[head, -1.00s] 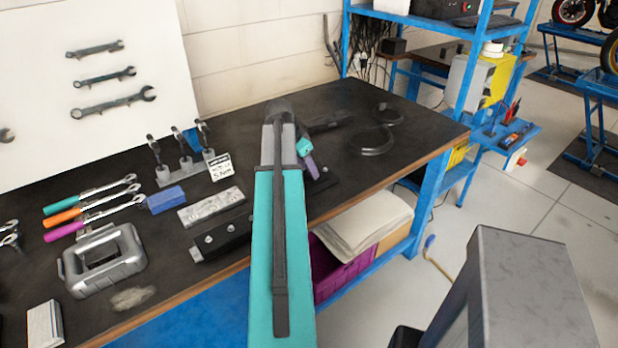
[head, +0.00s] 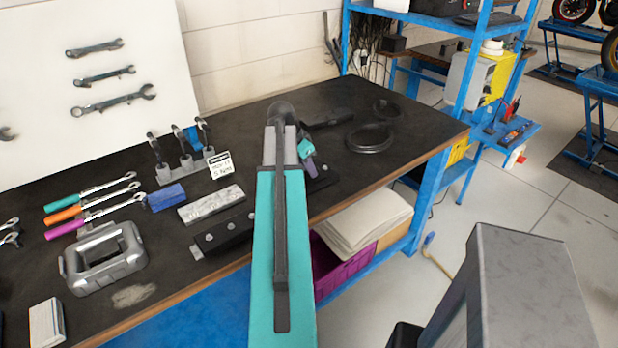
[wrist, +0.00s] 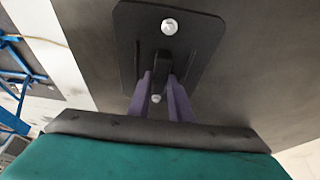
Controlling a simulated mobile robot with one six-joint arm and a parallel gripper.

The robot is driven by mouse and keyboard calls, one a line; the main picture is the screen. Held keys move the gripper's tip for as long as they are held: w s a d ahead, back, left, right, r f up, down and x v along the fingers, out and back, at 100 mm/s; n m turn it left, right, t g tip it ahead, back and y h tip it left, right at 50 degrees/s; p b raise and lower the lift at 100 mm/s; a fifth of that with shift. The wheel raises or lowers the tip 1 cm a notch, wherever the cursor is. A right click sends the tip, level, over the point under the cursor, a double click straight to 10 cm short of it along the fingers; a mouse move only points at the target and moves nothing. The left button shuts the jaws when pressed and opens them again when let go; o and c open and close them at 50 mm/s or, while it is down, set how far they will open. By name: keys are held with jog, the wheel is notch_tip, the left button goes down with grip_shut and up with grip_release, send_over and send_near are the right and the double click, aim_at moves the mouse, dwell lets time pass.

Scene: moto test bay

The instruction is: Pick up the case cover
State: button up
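A black plate with rounded corners and pale bolts (wrist: 190,38) lies on the bench below my gripper; it appears to be the case cover, though I cannot be sure. A dark upright tab (wrist: 158,62) rises from its middle. My gripper (wrist: 159,78) points down at it, with its purple fingers apart, one on each side of the tab. I see no clear contact between fingers and tab. In the head view my gripper (head: 310,167) is partly hidden behind my teal arm, and only the right end of the plate (head: 324,180) shows.
On the bench (head: 250,115), a silver frame-shaped part (head: 103,258), a grey block (head: 210,205), a blue block (head: 166,197) and a dark bolted block (head: 225,234) lie left of my arm. Black rings (head: 370,138) lie to the right. A blue shelf (head: 465,75) stands beyond.

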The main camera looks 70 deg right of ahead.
grip_shut()
jog(key=shift+r, duration=0.15)
jog(key=shift+r+b, duration=0.75)
jog(key=shift+r, duration=0.8)
jog(key=s+a+b, duration=0.1)
jog(key=a, duration=0.3)
jog(key=s+a+b, duration=0.1)
jog(key=a, duration=0.4)
jog(key=s+a+r+b, duration=0.1)
jog(key=a+b, duration=0.1)
jog(key=a, duration=0.3)
jog(key=shift+s, duration=0.15)
jog(key=shift+s+a+r+b, duration=0.1)
jog(key=shift+a+r+b, duration=0.1)
jog(key=shift+a, duration=0.2)
jog(key=shift+s+a+r+b, duration=0.1)
jog(key=shift+a+b, duration=0.1)
jog(key=shift+a, duration=0.2)
jog(key=shift+r, duration=0.15)
